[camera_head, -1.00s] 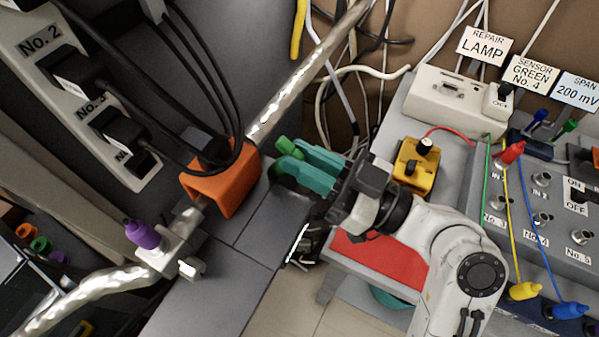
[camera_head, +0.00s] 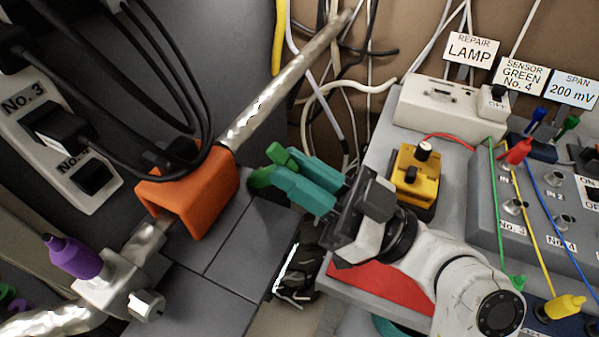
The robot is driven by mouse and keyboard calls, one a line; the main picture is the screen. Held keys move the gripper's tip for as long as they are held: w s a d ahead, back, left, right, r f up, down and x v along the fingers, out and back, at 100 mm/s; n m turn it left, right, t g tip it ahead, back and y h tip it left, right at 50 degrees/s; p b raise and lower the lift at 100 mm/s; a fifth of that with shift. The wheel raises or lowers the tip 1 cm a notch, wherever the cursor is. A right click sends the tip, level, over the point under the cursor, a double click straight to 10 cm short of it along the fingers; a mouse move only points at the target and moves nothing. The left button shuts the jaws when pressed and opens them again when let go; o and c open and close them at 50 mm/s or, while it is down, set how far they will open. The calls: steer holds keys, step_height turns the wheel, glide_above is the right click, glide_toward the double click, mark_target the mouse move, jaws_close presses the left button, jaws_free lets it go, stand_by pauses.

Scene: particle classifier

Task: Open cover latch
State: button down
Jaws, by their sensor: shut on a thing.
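My gripper (camera_head: 293,182), with teal fingers, is above the grey bench, right of an orange cover (camera_head: 192,197). The gripper is apart from the orange cover in the picture. The orange cover sits around a shiny metal pipe (camera_head: 285,80). A metal fitting (camera_head: 107,287) with a purple knob (camera_head: 72,257) is on the pipe at the lower left. I cannot tell which part is the cover latch.
A power strip (camera_head: 20,125) with black plugs and cables stands at the left. On the right, a grey table holds a yellow box (camera_head: 412,176), a white box (camera_head: 446,108) and a grey panel (camera_head: 482,214) with coloured plugs and wires. Cables hang behind the gripper.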

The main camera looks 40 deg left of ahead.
steer(key=c, duration=1)
jaws_free()
steer(key=shift+c, duration=0.2)
steer(key=s+d+r+p, duration=0.3)
steer(key=s+r+p, duration=0.3)
steer(key=s+d+r+p, duration=0.3)
steer(key=s+r+p, duration=0.3)
steer(key=r+p, duration=0.1)
steer(key=shift+s+d, duration=0.15)
steer(key=shift+d, duration=0.25)
